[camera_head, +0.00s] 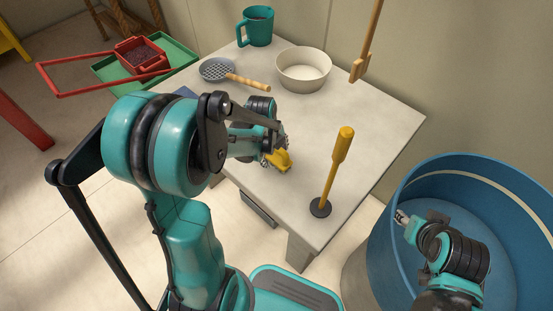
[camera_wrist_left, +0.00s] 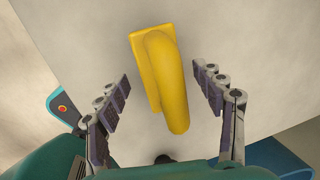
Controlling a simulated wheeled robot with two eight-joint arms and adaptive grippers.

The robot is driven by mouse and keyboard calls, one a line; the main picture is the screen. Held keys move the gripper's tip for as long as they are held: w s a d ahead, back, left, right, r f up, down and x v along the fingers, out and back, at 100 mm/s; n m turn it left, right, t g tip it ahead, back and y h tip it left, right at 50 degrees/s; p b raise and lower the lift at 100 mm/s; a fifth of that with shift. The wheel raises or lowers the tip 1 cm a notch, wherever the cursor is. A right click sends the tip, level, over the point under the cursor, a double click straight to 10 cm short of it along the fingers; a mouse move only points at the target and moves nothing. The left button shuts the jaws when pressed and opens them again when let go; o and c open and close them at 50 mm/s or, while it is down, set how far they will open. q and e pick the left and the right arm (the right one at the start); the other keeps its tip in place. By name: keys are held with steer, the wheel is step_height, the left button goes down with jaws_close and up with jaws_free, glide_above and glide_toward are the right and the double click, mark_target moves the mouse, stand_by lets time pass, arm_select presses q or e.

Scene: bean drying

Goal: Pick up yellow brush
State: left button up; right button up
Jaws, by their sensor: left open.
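The yellow brush (camera_wrist_left: 165,80) lies on the pale table, a flat block with a rounded handle along it. In the left wrist view it sits between the spread fingers of my left gripper (camera_wrist_left: 161,82), with a gap on both sides. In the head view the brush (camera_head: 281,160) is partly hidden by my left gripper (camera_head: 274,150), which is over it from the left.
On the table (camera_head: 375,120) stand a yellow-handled tool (camera_head: 341,150) on a dark round base, a white bowl (camera_head: 302,70), a strainer (camera_head: 217,70) with a wooden handle and a teal mug (camera_head: 257,27). A blue barrel (camera_head: 385,262) stands at the right. A green tray (camera_head: 183,57) holds a red box (camera_head: 142,55).

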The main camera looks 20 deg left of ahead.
arm_select(q)
steer(key=shift+w+f, duration=0.25)
steer(key=shift+f, duration=0.45)
steer(key=shift+s+r, duration=0.1)
steer(key=shift+c, duration=0.9)
steer(key=c, duration=1.2)
steer(key=shift+r+p, duration=0.3)
steer(key=shift+r, duration=0.3)
steer(key=r+p, duration=0.1)
steer(key=r, duration=0.1)
steer(key=d+r+p, duration=0.1)
steer(key=r, duration=0.1)
steer(key=shift+d, duration=0.1)
steer(key=w+d+r+p, duration=0.2)
steer(key=d+r, duration=0.3)
steer(key=d, duration=0.5)
steer(key=shift+d+r+p, duration=0.2)
steer(key=shift+r+p, duration=0.2)
steer(key=shift+p, duration=0.25)
